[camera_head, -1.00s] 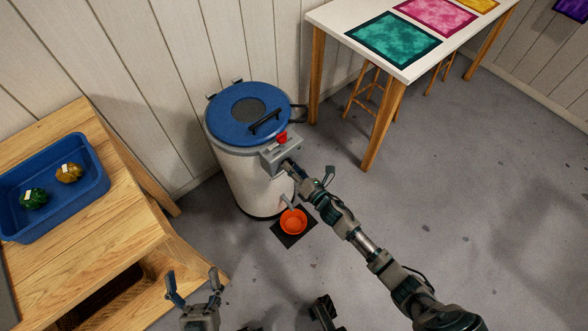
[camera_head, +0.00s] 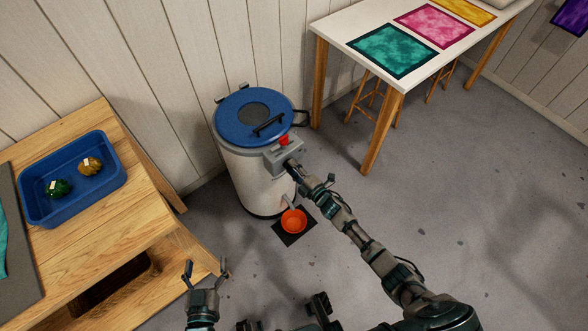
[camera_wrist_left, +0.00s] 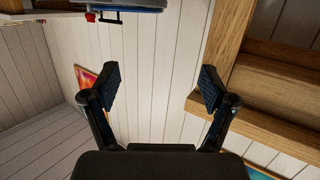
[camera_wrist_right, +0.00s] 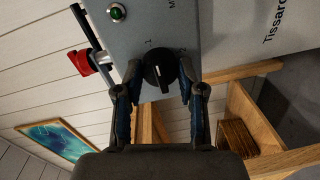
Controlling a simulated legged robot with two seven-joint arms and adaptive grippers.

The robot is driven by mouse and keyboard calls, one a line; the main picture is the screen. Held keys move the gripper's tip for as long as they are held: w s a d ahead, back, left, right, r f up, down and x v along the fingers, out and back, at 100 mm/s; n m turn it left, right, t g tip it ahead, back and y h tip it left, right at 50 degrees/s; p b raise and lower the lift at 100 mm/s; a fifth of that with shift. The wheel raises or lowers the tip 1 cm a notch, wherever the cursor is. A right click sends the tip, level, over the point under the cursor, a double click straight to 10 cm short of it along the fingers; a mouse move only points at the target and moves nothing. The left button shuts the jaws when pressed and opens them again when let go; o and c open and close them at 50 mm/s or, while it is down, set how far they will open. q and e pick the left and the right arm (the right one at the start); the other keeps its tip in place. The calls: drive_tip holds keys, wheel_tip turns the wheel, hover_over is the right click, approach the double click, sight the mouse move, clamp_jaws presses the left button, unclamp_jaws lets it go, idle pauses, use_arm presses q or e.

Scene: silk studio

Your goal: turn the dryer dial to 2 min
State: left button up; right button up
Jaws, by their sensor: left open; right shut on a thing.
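The dryer (camera_head: 262,180) is a white drum with a blue lid (camera_head: 250,118) and a grey control box (camera_head: 282,158) on its front. The black dial (camera_wrist_right: 160,69) with a white pointer line shows in the right wrist view, on the grey panel (camera_wrist_right: 170,25). My right gripper (camera_wrist_right: 163,85) is shut on the dial, one finger on either side. The markings around the dial are partly hidden and too small to read surely. My left gripper (camera_head: 206,268) is open and empty, low beside the wooden table; its spread fingers also show in the left wrist view (camera_wrist_left: 158,90).
A red switch (camera_wrist_right: 82,62) and a green light (camera_wrist_right: 117,12) sit near the dial. A wooden table (camera_head: 130,215) with a blue tub (camera_head: 112,190) is at left; a white table (camera_head: 345,35) is at back right.

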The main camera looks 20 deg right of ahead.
use_arm(q)
drive_tip(key=shift+s+a+f+g+y+p, duration=0.25)
drive_tip(key=shift+s+f+g, duration=0.2)
drive_tip(key=shift+f+g, duration=0.3)
drive_tip(key=shift+s+a+f+g+y+p, duration=0.15)
drive_tip(key=shift+s+a+f+g+p, duration=0.25)
drive_tip(key=shift+f+g, duration=0.35)
use_arm(e)
drive_tip(key=shift+s+d+f+m+y, duration=0.1)
drive_tip(key=shift+f+m+y, duration=0.1)
drive_tip(key=shift+m, duration=1.85)
drive_tip(key=shift+f+m+y, duration=0.15)
drive_tip(key=shift+f+m, duration=0.05)
drive_tip(key=shift+m, duration=1.9)
drive_tip(key=shift+s+d+f+m+y, duration=0.1)
drive_tip(key=shift+f+m+y, duration=0.1)
drive_tip(key=shift+m, duration=1.85)
use_arm(q)
drive_tip(key=shift+d, duration=0.2)
use_arm(e)
drive_tip(key=shift+a, duration=0.1)
drive_tip(key=o, duration=1)
drive_tip(key=shift+f, duration=0.1)
drive_tip(key=shift+c, duration=0.2)
drive_tip(key=shift+o, duration=0.9)
use_arm(q)
drive_tip(key=shift+w+d, duration=0.1)
use_arm(e)
drive_tip(key=shift+w+r, duration=0.15)
drive_tip(key=shift+r, duration=0.1)
